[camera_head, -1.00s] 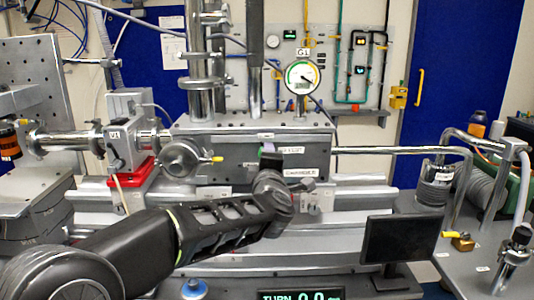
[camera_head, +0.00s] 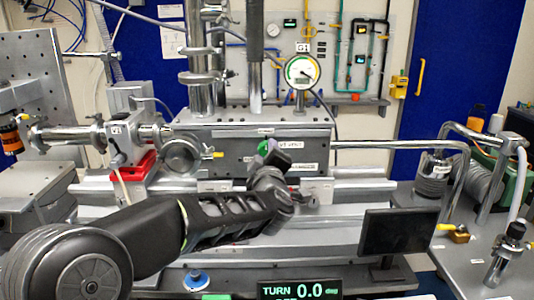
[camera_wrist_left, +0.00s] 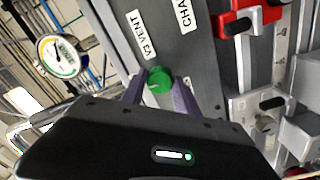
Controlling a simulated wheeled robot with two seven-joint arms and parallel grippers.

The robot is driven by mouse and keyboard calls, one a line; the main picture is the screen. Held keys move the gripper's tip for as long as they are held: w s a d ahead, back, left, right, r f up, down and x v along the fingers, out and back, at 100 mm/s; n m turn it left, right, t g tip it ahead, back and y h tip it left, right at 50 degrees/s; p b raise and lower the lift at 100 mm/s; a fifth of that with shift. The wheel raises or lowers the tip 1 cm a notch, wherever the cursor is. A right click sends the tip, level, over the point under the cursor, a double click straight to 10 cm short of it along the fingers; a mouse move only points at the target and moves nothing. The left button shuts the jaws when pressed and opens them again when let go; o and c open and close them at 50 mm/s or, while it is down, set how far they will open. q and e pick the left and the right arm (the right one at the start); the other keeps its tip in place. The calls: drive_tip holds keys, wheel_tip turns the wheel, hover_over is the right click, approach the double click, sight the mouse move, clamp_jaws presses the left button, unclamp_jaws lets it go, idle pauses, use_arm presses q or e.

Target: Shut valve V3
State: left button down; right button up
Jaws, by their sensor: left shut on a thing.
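Valve V3 shows as a small green knob (camera_head: 263,147) on the front of the grey chamber, left of its white "V3 VENT" label (camera_head: 290,144). In the left wrist view the green knob (camera_wrist_left: 160,79) sits between the two fingers of my left gripper (camera_wrist_left: 160,90), which is shut on it. In the head view my left gripper (camera_head: 270,163) reaches up to the knob from below and hides part of it. The display (camera_head: 300,290) at the bottom reads "TURN 0.0 deg". My right gripper is not in view.
Gauge G1 (camera_head: 301,71) stands above the chamber (camera_head: 220,143). A valve marked V1 (camera_head: 122,140) with a red base is to the left. A dark monitor (camera_head: 397,233) stands at right front. A metal pipe (camera_head: 400,145) runs right from the chamber.

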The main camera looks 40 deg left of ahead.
use_arm(q)
drive_tip(key=shift+f, duration=0.1)
drive_tip(key=c, duration=0.9)
unclamp_jaws()
drive_tip(key=shift+c, duration=0.2)
drive_tip(key=b+v, duration=0.1)
drive_tip(key=v, duration=0.7)
drive_tip(key=shift+w, duration=0.1)
